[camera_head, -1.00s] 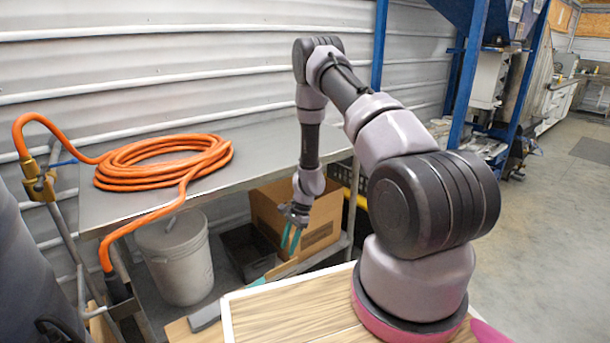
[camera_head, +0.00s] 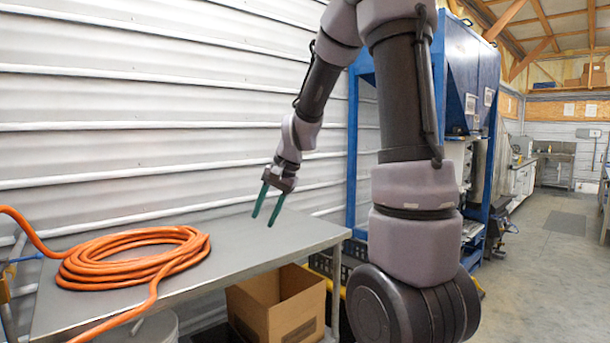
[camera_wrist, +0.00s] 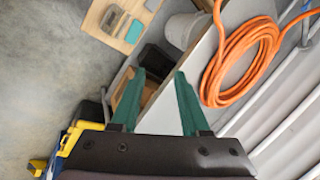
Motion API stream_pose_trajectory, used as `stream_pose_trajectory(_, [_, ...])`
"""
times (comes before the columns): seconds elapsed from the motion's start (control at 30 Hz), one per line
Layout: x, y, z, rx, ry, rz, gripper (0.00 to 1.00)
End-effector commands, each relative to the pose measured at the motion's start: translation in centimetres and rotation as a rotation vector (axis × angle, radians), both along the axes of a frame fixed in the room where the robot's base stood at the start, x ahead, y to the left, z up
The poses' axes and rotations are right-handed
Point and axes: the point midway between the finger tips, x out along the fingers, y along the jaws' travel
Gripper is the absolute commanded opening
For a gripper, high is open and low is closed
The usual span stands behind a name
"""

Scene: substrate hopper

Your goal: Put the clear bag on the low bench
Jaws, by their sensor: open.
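I cannot make out a clear bag in either view. A grey metal bench (camera_head: 290,236) stands along the corrugated wall at the left; I cannot tell whether it is the low bench. My gripper (camera_head: 263,221) is above the right part of its top, fingers pointing down, open with nothing between them. In the wrist view my gripper (camera_wrist: 160,72) shows two green fingers apart, with the grey bench top (camera_wrist: 168,108) beyond them.
A coiled orange hose (camera_head: 130,262) lies on the bench's left part. An open cardboard box (camera_head: 280,305) sits beneath the bench. A blue-framed hopper (camera_head: 465,75) stands behind my arm. The concrete floor (camera_head: 545,270) at right is clear.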

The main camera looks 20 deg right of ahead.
Motion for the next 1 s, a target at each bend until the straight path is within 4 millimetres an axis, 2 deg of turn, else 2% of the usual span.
stream_pose_trajectory(0.03, [-1.5, -0.1, 2.3, -0.017, -0.046, 0.023, 0.45])
stream_pose_trajectory(0.2, [-7.1, -0.7, 7.6, -0.086, -0.167, 0.097, 0.45])
stream_pose_trajectory(0.3, [-10.6, -1.1, 9.9, -0.133, -0.239, 0.135, 0.45])
stream_pose_trajectory(0.5, [-16.4, -2.1, 12.3, -0.222, -0.352, 0.186, 0.45])
stream_pose_trajectory(0.6, [-18.2, -2.4, 12.7, -0.251, -0.385, 0.199, 0.45])
stream_pose_trajectory(0.7, [-19.1, -2.6, 12.9, -0.268, -0.403, 0.206, 0.45])
stream_pose_trajectory(1.0, [-19.4, -2.7, 12.9, -0.273, -0.406, 0.208, 0.45])
